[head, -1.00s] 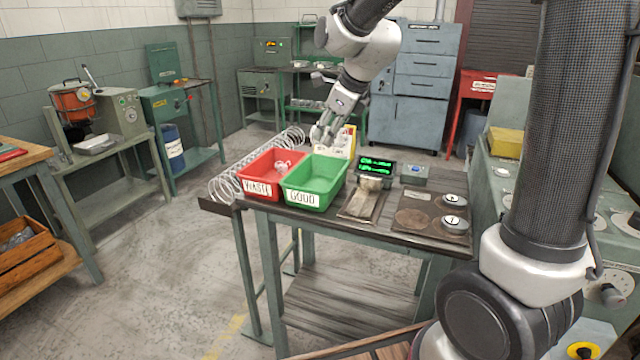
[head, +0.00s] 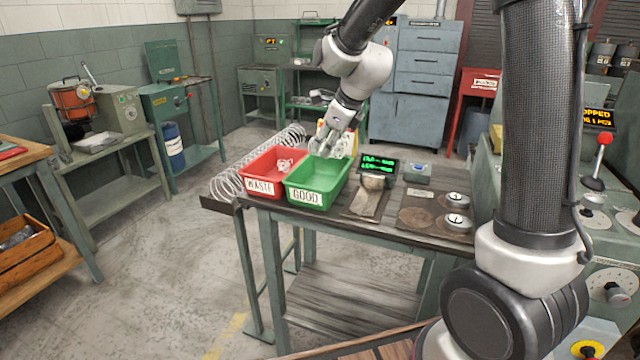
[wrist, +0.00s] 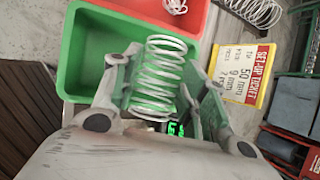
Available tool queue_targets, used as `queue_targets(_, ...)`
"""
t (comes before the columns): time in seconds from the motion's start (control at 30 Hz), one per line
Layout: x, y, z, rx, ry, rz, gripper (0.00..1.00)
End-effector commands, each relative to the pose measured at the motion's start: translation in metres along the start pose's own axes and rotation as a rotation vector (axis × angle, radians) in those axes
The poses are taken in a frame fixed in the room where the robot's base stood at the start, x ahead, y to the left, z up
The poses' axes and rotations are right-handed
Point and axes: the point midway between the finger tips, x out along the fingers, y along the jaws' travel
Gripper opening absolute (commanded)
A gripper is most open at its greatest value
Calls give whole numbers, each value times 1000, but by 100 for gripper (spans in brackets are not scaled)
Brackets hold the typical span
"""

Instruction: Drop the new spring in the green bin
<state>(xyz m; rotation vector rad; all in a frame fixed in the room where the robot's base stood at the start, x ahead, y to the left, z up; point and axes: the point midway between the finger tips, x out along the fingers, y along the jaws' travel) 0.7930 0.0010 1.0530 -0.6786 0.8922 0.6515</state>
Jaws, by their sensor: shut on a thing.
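My gripper (head: 322,148) is above the back part of the green bin (head: 318,183), which is labelled GOOD. In the wrist view my gripper (wrist: 158,95) is shut on a coiled wire spring (wrist: 160,62). The spring shows between the fingers over the green bin (wrist: 72,50). In the head view the spring is too hidden by the fingers to make out. The green bin looks empty in the part that shows.
The red WASTE bin (head: 262,187) stands left of the green bin with coils inside. Long wire coils (head: 228,183) lie beyond it. A yellow set-up card (wrist: 244,75) stands behind. A lit scale display (head: 377,164) and weights (head: 457,221) are at the right.

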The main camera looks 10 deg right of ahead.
Motion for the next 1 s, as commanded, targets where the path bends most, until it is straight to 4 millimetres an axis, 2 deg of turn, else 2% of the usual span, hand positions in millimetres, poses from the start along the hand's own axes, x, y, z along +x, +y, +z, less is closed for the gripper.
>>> queue_targets(0.07, 0, 0, 0, 0, 0, 0, 19)
queue_targets(0.1, 0, 0, 0, 0, 0, 0, 45)
queue_targets(0.23, 0, 0, 0, 0, 0, 0, 68)
queue_targets(0.53, -1, 0, 0, 0, 0, 0, 68)
queue_targets(0.67, -10, 0, 1, 1, -2, -1, 68)
queue_targets(0.77, -27, -1, 1, 1, -3, -2, 68)
queue_targets(1.0, -81, -1, 1, 0, -4, -3, 68)
